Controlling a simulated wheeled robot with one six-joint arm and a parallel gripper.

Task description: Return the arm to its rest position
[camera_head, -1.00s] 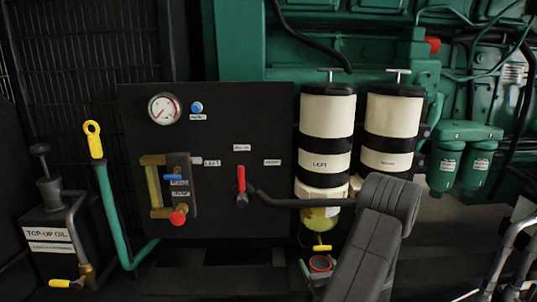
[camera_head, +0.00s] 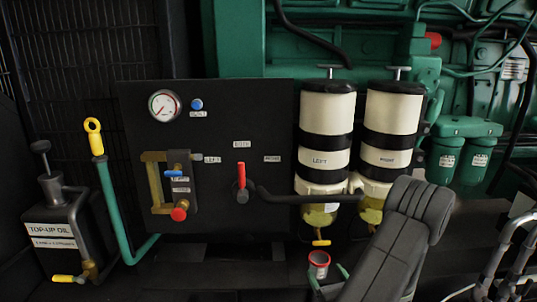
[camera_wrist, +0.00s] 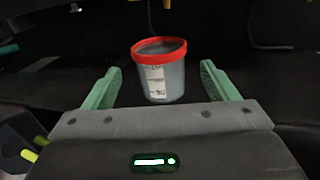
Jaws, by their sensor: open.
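My gripper (camera_wrist: 158,88) is open in the wrist view, with its two green fingers apart. A clear cup with a red rim (camera_wrist: 160,80) stands beyond and between the fingertips; I cannot tell whether any finger touches it. In the head view the same cup (camera_head: 319,266) is low in the picture, below the left filter. The green fingers (camera_head: 327,281) show near the cup, partly hidden by the arm.
A black panel (camera_head: 220,110) carries a gauge (camera_head: 165,106), a red-handled valve (camera_head: 241,178) and a sight glass. The left filter (camera_head: 326,120) and right filter (camera_head: 390,120) stand close behind my arm. A top-up oil can (camera_head: 54,225) is at left. Pale pipes (camera_head: 505,250) stand at right.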

